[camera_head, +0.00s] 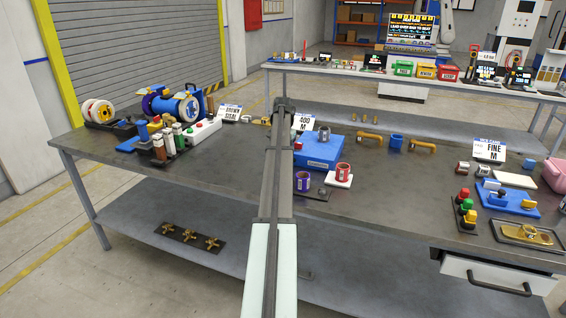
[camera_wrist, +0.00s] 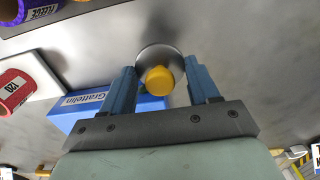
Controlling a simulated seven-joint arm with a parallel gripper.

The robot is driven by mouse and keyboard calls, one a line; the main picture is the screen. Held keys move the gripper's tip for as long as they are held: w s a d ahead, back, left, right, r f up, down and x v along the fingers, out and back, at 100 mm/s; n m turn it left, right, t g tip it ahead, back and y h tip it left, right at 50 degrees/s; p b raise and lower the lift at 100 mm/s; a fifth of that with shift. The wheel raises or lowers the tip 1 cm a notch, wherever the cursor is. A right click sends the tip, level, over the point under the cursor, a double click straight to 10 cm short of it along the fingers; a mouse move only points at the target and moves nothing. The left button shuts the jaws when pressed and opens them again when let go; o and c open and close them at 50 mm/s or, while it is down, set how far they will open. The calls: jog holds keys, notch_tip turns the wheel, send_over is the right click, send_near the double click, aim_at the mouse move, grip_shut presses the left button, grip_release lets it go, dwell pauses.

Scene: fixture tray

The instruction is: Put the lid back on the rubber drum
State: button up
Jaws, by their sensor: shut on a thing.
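In the wrist view my gripper (camera_wrist: 161,75) is shut on a round grey metal disc with a yellow knob, which looks like the lid (camera_wrist: 158,52). The disc sits between the two blue fingers, its knob facing the camera. In the head view my gripper (camera_head: 283,105) is over the far part of the bench; the arm and hand hide the lid there. I cannot tell for sure which thing is the rubber drum. A large blue-and-white drum-shaped body (camera_head: 175,107) lies on its side at the left of the bench, apart from my gripper.
A blue box (camera_head: 318,152) with a grey metal cylinder (camera_head: 324,133) on it stands right of my arm. A purple roll (camera_head: 303,181) and a red roll (camera_head: 343,172) stand nearer. Sign cards, yellow handles (camera_head: 370,137) and a blue tray (camera_head: 507,200) lie rightward. Bare bench lies between.

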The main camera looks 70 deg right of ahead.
notch_tip(320, 180, up, 4)
jog(key=shift+d+r, duration=0.1)
jog(key=shift+s+r, duration=0.2)
jog(key=shift+r, duration=0.1)
jog(key=s+d+r, duration=0.2)
jog(key=s+d, duration=0.1)
jog(key=s, duration=0.2)
send_near(324, 128)
jog(key=shift+s+d+r, duration=0.1)
jog(key=shift+d, duration=0.2)
jog(key=shift+f, duration=3.1)
jog(key=shift+f, duration=0.15)
